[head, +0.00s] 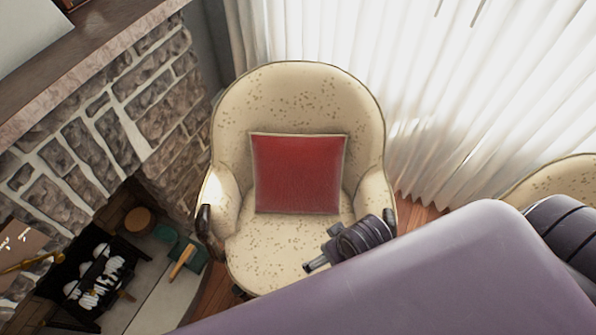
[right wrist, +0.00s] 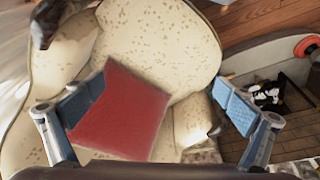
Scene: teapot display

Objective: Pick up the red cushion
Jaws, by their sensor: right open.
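The red cushion (head: 299,174) has a pale edge and leans upright against the backrest of a cream, speckled armchair (head: 290,82). In the right wrist view the cushion (right wrist: 121,112) shows tilted, left of centre, with the chair (right wrist: 165,40) around it. My right gripper (right wrist: 157,97) is open, its two blue-padded fingers spread wide. The left finger overlaps the cushion's left edge in that view; I cannot tell if they touch. The cushion is not gripped. In the head view my right arm reaches in over the seat's front right. My left gripper is not in view.
A stone fireplace (head: 75,140) with a dark mantel stands left of the chair. White curtains (head: 450,100) hang behind on the right. Part of a second speckled chair (head: 555,178) shows at the right edge. The chair's armrests flank the cushion.

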